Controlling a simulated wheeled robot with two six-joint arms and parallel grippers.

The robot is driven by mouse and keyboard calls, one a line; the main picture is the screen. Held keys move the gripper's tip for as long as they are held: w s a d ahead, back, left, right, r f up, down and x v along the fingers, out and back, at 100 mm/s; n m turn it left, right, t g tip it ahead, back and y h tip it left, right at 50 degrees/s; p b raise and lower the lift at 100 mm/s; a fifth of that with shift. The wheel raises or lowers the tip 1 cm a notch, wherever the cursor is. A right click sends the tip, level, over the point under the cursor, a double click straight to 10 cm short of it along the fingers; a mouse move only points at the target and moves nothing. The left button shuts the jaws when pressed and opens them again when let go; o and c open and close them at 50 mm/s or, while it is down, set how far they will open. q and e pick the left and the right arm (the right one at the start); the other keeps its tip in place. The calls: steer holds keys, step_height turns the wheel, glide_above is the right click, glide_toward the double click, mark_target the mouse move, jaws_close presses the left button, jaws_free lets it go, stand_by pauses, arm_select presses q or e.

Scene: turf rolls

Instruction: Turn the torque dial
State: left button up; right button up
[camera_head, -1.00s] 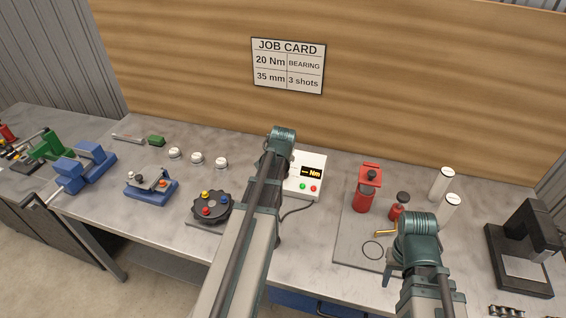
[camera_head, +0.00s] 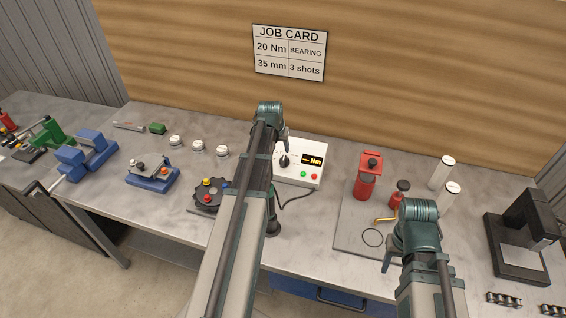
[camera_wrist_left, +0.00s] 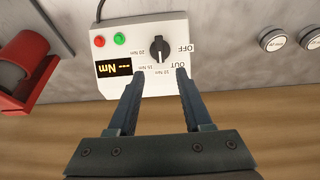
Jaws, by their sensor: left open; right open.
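The torque dial (camera_head: 284,161) is a black knob on a white control box (camera_head: 312,149). In the left wrist view the dial (camera_wrist_left: 159,49) stands upside down among printed labels OFF, OUT, 10 Nm, 15 Nm and 20 Nm. A pale line on it runs roughly up and down the picture; which label it marks is unclear. The display (camera_wrist_left: 114,67) reads "--- Nm". My left gripper (camera_wrist_left: 160,74) is open and empty, its fingertips apart on either side of the dial's line, just short of it. My right gripper (camera_head: 390,263) is over the grey mat; its fingers are mostly hidden.
The job card (camera_head: 289,53) on the wall reads 20 Nm, bearing, 35 mm, 3 shots. A black round fixture (camera_head: 207,197) with coloured knobs is left of my left arm. A red grease pot (camera_head: 368,178) stands on the grey mat (camera_head: 351,222). A cable leaves the box.

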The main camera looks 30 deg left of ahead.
mark_target(283, 159)
arm_select(q)
steer(key=b+x, duration=0.8)
steer(key=x, duration=0.2)
steer(key=shift+w+f, duration=0.15)
jaws_close()
